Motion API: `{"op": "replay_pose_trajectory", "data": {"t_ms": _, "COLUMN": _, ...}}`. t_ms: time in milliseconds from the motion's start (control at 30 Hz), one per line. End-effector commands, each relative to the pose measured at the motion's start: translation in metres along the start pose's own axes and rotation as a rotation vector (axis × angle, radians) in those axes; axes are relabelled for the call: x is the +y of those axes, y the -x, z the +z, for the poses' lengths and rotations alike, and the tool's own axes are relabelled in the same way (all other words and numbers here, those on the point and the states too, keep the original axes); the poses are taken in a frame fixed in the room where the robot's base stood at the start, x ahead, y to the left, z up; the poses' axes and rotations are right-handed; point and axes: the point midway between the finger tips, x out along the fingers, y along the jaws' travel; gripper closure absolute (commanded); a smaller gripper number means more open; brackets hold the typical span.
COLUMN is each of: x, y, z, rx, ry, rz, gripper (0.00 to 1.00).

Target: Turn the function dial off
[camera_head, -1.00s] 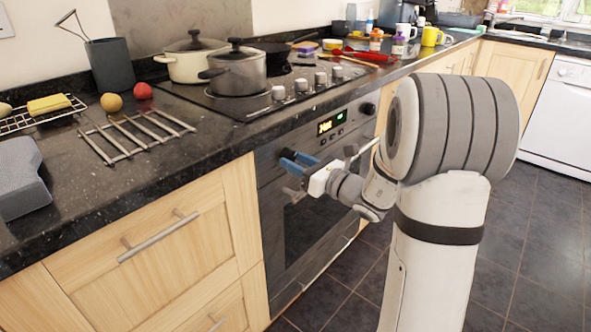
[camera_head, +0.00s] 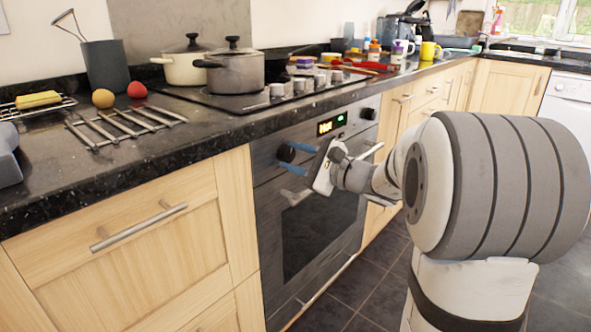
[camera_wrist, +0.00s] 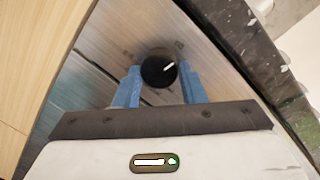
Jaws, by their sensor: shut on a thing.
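The function dial (camera_head: 286,153) is a round black knob at the left end of the oven's control panel. In the wrist view the dial (camera_wrist: 156,72) sits between the fingertips, and its pale pointer mark slants to the upper right. My gripper (camera_head: 291,157) reaches it from the right, with one blue finger above and one below. The gripper (camera_wrist: 160,80) is shut on the dial, a finger on each side. The panel marks around the dial are too small to read. A second black knob (camera_head: 368,114) is at the panel's right end, clear of my gripper.
The oven door (camera_head: 315,235) with its bar handle lies just below my gripper. The worktop edge (camera_head: 225,140) overhangs above. A grey pot (camera_head: 236,70) and a cream pot (camera_head: 182,68) stand on the hob. The tiled floor (camera_head: 350,290) is clear.

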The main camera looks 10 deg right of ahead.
Motion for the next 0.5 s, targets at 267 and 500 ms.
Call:
{"op": "replay_pose_trajectory", "data": {"t_ms": 267, "x": 0.0033, "y": -0.0004, "z": -0.0006, "rx": 0.005, "ry": 0.13, "rz": 0.018, "gripper": 0.86}}
{"op": "replay_pose_trajectory", "data": {"t_ms": 500, "x": 0.0023, "y": -0.0004, "z": 0.0005, "rx": 0.007, "ry": 0.172, "rz": 0.023, "gripper": 0.86}}
